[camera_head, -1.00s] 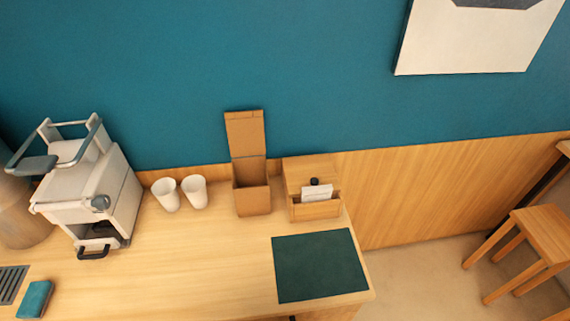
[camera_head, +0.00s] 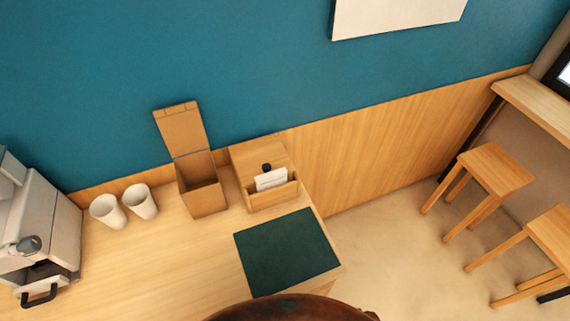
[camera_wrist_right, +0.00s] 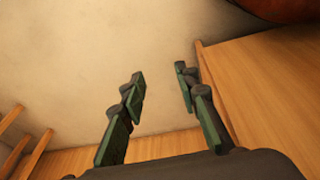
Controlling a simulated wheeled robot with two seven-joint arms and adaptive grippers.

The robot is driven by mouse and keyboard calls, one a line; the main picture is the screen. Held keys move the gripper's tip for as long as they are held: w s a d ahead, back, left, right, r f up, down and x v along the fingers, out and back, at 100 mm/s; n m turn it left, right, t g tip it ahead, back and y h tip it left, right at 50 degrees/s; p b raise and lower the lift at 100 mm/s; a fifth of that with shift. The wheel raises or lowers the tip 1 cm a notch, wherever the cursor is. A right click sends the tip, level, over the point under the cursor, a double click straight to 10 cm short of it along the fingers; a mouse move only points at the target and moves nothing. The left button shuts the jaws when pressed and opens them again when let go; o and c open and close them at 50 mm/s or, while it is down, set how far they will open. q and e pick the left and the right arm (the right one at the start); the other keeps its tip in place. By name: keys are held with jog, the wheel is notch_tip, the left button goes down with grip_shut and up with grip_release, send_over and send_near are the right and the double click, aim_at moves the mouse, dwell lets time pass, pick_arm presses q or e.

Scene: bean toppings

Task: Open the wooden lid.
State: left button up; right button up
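A small wooden box (camera_head: 272,197) stands at the back right of the counter, against the wall panel. Its wooden lid (camera_head: 256,153) slopes at the top and looks closed, with a black knob (camera_head: 266,168) near its front. A white card (camera_head: 271,180) stands in the front holder. My right gripper (camera_wrist_right: 160,76) shows in the right wrist view, with its green-black fingers spread and nothing between them. Pale floor lies beyond the fingers, with a wooden panel at right; the box is not in that view. My left gripper is not in view.
A tall brown box (camera_head: 204,193) with its flap raised stands just left of the wooden box. Two white cups (camera_head: 140,202) and a coffee machine (camera_head: 30,232) are further left. A dark green mat (camera_head: 287,252) lies in front. A reddish-brown rounded thing (camera_head: 290,308) edges in below.

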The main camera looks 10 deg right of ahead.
jog(key=w+r+t, duration=0.1)
jog(key=w+r, duration=0.4)
jog(key=r, duration=0.6)
jog(key=w+r+t, duration=0.1)
jog(key=w+r, duration=0.3)
jog(key=r, duration=0.6)
jog(key=w+r+t, duration=0.1)
jog(key=w+r, duration=0.4)
jog(key=r, duration=0.6)
jog(key=w+a+r+n+t+y, duration=0.1)
jog(key=w+a+r+n+t, duration=0.3)
jog(key=w+r, duration=0.8)
jog(key=w+a+r+n+t, duration=0.1)
jog(key=w+a+r+t, duration=0.5)
jog(key=w+r, duration=0.55)
jog(key=a+r+n+t+y, duration=0.2)
jog(key=a+r+n+y, duration=1.15)
jog(key=a+r, duration=0.75)
jog(key=s+a+r+n+g+y, duration=0.4)
jog(key=s+a+n+g+y, duration=0.25)
jog(key=a+n+g, duration=0.6)
jog(key=n+g+h, duration=0.1)
jog(key=n+h, duration=0.9)
jog(key=h, duration=0.8)
send_near(267, 166)
jog(key=shift+w+a+f, duration=0.15)
jog(key=shift+f, duration=0.2)
jog(key=x, duration=0.7)
jog(key=shift+w+f, duration=0.15)
jog(key=shift+f, duration=0.15)
